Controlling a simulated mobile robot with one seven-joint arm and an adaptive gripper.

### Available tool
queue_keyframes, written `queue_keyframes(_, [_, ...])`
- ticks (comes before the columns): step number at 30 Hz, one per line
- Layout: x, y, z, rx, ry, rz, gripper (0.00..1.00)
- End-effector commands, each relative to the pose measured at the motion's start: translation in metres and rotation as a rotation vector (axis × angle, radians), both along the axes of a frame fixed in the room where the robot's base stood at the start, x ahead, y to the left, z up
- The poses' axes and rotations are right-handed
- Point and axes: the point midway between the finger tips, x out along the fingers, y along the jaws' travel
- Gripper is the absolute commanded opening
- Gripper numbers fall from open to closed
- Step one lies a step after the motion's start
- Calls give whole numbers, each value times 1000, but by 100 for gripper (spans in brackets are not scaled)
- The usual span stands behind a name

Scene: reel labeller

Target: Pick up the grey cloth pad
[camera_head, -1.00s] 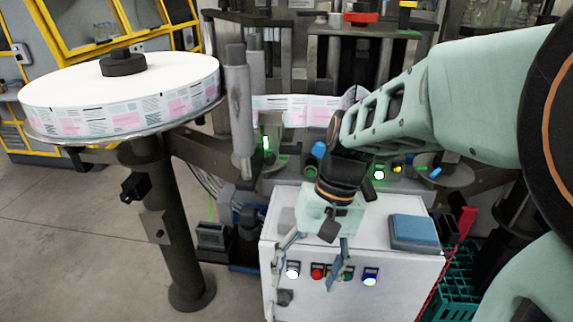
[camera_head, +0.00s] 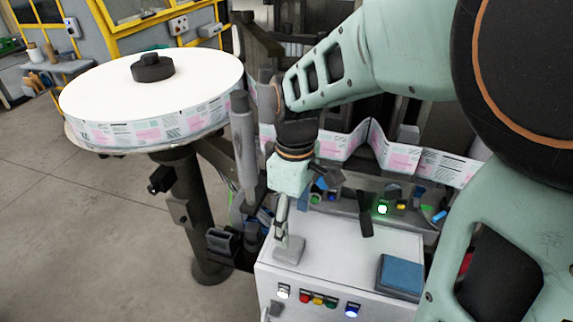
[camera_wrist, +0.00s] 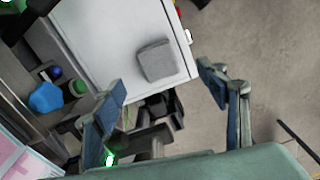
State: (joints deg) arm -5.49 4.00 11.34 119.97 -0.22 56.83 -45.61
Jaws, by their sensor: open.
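The grey cloth pad (camera_head: 290,252) lies flat near the left edge of the white cabinet top (camera_head: 335,250). In the wrist view the pad (camera_wrist: 156,61) is a grey square near a corner of the white top, beyond my fingertips and roughly between their directions. My gripper (camera_head: 280,236) is over the left side of the cabinet, and a finger overlaps the pad in the head view. In the wrist view my gripper (camera_wrist: 160,90) has its fingers spread wide, with nothing between them. I see no contact with the pad.
A blue-topped block (camera_head: 400,275) lies at the right of the cabinet top. Coloured buttons (camera_head: 318,299) line its front. A large label reel (camera_head: 150,95) stands at the left. A label strip (camera_head: 400,155) and machine parts are behind. The middle top is clear.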

Motion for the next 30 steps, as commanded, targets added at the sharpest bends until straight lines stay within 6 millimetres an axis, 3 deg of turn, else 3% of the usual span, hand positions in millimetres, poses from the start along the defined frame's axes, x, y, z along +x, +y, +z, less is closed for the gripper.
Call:
queue_keyframes(3, [2, 2, 8, -4, -10, 59, 67])
queue_keyframes(6, [3, 3, 4, -6, -14, 80, 67])
queue_keyframes(15, [2, 4, -41, -6, -13, 83, 67])
queue_keyframes(22, [2, 5, -57, -7, -12, 82, 67])
queue_keyframes(30, [3, 8, -93, -6, -13, 81, 67])
